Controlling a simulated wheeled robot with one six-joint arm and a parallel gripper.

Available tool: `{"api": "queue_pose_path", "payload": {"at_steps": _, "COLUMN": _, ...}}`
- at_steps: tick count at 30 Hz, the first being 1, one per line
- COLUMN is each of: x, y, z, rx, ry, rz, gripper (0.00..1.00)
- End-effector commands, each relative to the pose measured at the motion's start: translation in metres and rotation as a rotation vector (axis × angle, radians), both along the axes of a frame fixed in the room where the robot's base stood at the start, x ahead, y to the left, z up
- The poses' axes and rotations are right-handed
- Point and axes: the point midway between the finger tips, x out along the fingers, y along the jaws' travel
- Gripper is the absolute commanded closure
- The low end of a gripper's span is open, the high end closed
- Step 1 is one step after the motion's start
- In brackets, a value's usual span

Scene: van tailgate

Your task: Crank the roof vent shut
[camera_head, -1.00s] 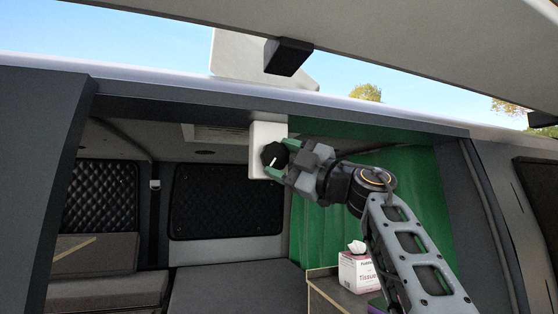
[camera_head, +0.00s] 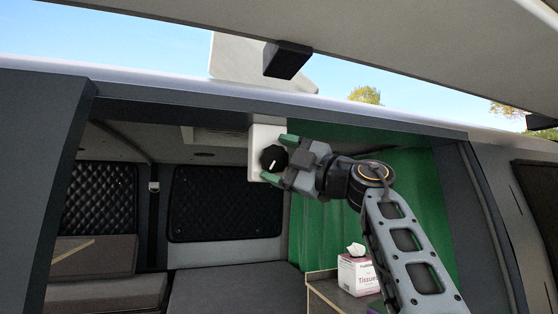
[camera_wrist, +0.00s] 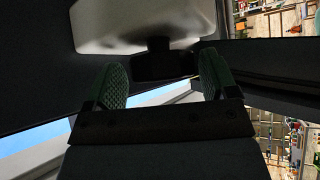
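The black round knob (camera_head: 273,158) with a white mark sits on a white plate (camera_head: 258,136) under the van's roof edge. My gripper (camera_head: 279,159) is at the knob from the right, its green fingers spread above and below it. In the wrist view my gripper (camera_wrist: 163,80) is open, with a dark shape, likely the knob (camera_wrist: 158,62), between and beyond the fingers, in front of the pale plate (camera_wrist: 145,25). A pale panel (camera_head: 232,62), likely the vent lid, stands tilted above the roof.
The raised tailgate (camera_head: 400,35) hangs overhead, with a black block (camera_head: 287,60) below it. A green curtain (camera_head: 415,180) is behind my arm. A tissue box (camera_head: 357,273) stands on the counter below. The space left of the plate is clear.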

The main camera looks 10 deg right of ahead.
Motion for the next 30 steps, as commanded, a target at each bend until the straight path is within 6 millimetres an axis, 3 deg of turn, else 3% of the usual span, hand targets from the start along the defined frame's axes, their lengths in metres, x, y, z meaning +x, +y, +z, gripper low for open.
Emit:
{"api": "queue_pose_path", "payload": {"at_steps": 11, "x": -0.009, "y": -0.017, "z": -0.001, "rx": 0.005, "ry": -0.001, "rz": -0.003, "gripper": 0.14}}
{"api": "queue_pose_path", "payload": {"at_steps": 22, "x": -0.050, "y": -0.073, "z": -0.025, "rx": 0.008, "ry": -0.003, "rz": -0.007, "gripper": 0.14}}
{"api": "queue_pose_path", "payload": {"at_steps": 30, "x": -0.068, "y": -0.098, "z": -0.039, "rx": 0.003, "ry": 0.003, "rz": -0.003, "gripper": 0.14}}
